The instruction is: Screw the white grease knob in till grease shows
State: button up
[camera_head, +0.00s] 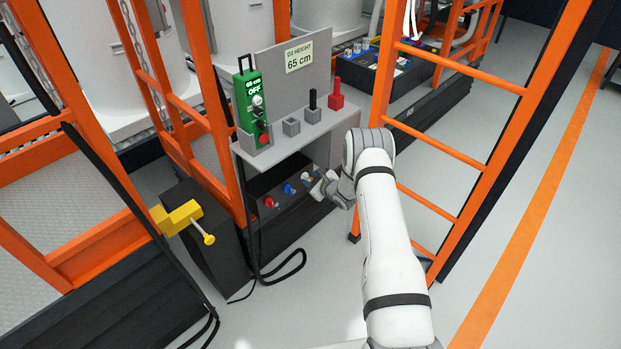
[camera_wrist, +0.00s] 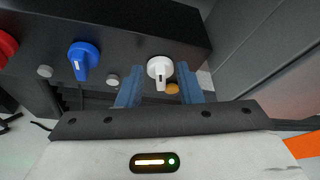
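The white knob (camera_wrist: 160,69) sits on the front of a dark box, with its lever part pointing down in the wrist view. It also shows small in the head view (camera_head: 307,177). My gripper (camera_wrist: 159,75) has its two blue fingers apart, one to each side of the white knob, with gaps visible on both sides. In the head view my gripper (camera_head: 319,187) is close in front of the knob. An amber round spot (camera_wrist: 172,88) shows just below right of the knob; whether it is grease I cannot tell.
A blue knob (camera_wrist: 83,60) and a red knob (camera_wrist: 6,46) sit to the left on the same box, with grey round spots beside the blue one. A grey shelf (camera_head: 290,137) stands above. An orange ladder (camera_head: 440,137) is close right of my arm.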

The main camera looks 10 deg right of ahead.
jog(key=v, duration=0.7)
jog(key=shift+b, duration=0.35)
jog(key=shift+s+d, duration=0.15)
jog(key=s+d+r+n+g+h, duration=0.1)
jog(key=d+r+n+h, duration=0.2)
jog(key=r, duration=0.7)
jog(key=s+r+n+g+h, duration=0.1)
jog(key=r+n+h, duration=0.1)
jog(key=r+n, duration=0.5)
jog(key=s+r+n+g+h, duration=0.1)
jog(key=s+r+n+h, duration=0.1)
jog(key=s+r, duration=0.7)
jog(key=s+a+r+n+g, duration=0.1)
jog(key=s+r+n+g, duration=0.1)
jog(key=s, duration=0.8)
jog(key=s+a+r+n+g, duration=0.2)
jog(key=s+r+n, duration=0.3)
jog(key=s, duration=0.6)
jog(key=s+a+r+n+g, duration=0.2)
jog(key=s+n, duration=0.4)
jog(key=s, duration=0.5)
jog(key=shift+a+r+n+y, duration=0.25)
jog(key=shift+r+n+y, duration=0.15)
jog(key=shift+r, duration=0.3)
